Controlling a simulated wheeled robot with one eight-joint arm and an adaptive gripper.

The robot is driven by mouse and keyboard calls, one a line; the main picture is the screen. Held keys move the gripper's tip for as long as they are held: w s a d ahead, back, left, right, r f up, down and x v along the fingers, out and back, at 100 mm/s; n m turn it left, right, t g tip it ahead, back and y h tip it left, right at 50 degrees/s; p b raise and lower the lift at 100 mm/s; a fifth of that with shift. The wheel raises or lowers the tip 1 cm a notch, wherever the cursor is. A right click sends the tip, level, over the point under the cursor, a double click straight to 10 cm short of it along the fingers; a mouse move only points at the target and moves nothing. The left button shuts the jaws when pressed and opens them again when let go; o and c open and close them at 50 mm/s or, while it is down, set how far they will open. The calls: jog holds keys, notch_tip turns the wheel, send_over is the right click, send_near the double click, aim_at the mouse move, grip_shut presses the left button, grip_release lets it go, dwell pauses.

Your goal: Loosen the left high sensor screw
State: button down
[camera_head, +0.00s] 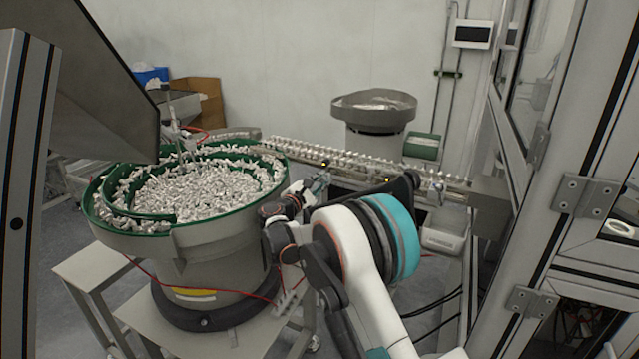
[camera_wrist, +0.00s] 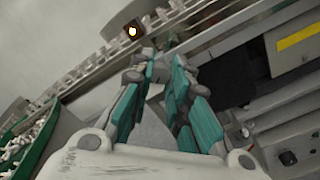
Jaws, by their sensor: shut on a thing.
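My gripper (camera_wrist: 160,72) shows in the wrist view with its two teal-padded fingers closed in at the tips on a small grey part, taken to be the left high sensor screw. The screw itself is mostly hidden by the fingertips. A dark sensor block with a bright spot (camera_wrist: 132,31) is just beyond the fingertips, beside the feed track. In the head view my gripper (camera_head: 318,184) is at the near side of the track, largely hidden behind my arm. A small yellow mark (camera_head: 325,163) shows on the track close to it.
The linear feed track (camera_head: 370,163) carries a row of small parts. A green-rimmed bowl feeder (camera_head: 170,235) full of parts stands left of my arm. A second grey bowl (camera_head: 374,108) stands behind the track. A metal-framed cabinet (camera_head: 560,200) closes off the right.

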jog(key=shift+f, duration=0.1)
jog(key=c, duration=1.5)
grip_release()
jog(key=shift+a, duration=0.1)
jog(key=shift+s, duration=0.1)
jog(key=v, duration=1.2)
